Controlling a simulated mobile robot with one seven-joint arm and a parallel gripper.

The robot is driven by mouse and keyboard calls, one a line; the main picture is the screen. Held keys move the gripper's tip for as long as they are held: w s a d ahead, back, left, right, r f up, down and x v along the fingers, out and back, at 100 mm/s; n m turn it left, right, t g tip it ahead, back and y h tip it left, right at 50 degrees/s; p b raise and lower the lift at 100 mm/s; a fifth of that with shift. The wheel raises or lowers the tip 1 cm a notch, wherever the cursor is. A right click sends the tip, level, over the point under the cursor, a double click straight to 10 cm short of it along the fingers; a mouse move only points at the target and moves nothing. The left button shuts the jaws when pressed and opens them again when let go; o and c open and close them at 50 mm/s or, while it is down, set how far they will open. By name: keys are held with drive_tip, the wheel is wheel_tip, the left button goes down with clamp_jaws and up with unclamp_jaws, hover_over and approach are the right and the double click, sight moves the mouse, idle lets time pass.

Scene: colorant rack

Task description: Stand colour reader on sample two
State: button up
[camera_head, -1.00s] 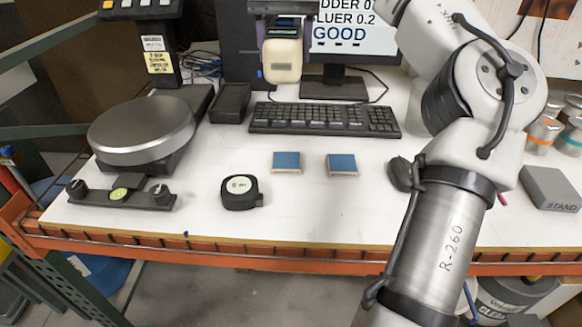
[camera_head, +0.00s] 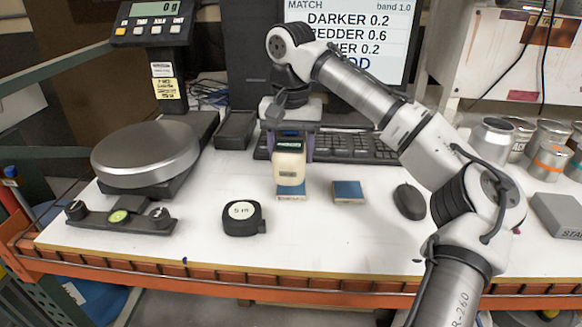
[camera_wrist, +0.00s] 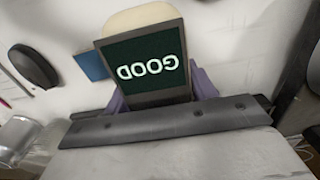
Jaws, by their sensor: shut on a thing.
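The colour reader (camera_head: 289,168) is a cream block with a dark screen; in the wrist view its screen (camera_wrist: 146,66) reads GOOD. My gripper (camera_head: 291,152) is shut on it, one purple finger on each side, and holds it upright. The reader's foot is at the left blue sample tile (camera_head: 291,196), whose front edge shows below it; I cannot tell whether they touch. The right blue sample tile (camera_head: 348,190) lies bare just to the right, and also shows in the wrist view (camera_wrist: 90,66). The tile labels are too small to read.
A keyboard (camera_head: 345,146) lies behind the tiles. A tape measure (camera_head: 243,218) is front left, a mouse (camera_head: 410,202) right, a round scale (camera_head: 145,153) far left. A grey stand block (camera_head: 560,215) and cans are at right. The monitor (camera_head: 350,30) lists match values.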

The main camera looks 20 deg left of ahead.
drive_tip(key=shift+f, duration=2.1)
drive_tip(key=o, duration=1.6)
drive_tip(key=shift+f, duration=0.1)
wheel_tip(320, 180, up, 12)
drive_tip(key=shift+r+p, duration=0.1)
drive_tip(key=shift+p, duration=0.25)
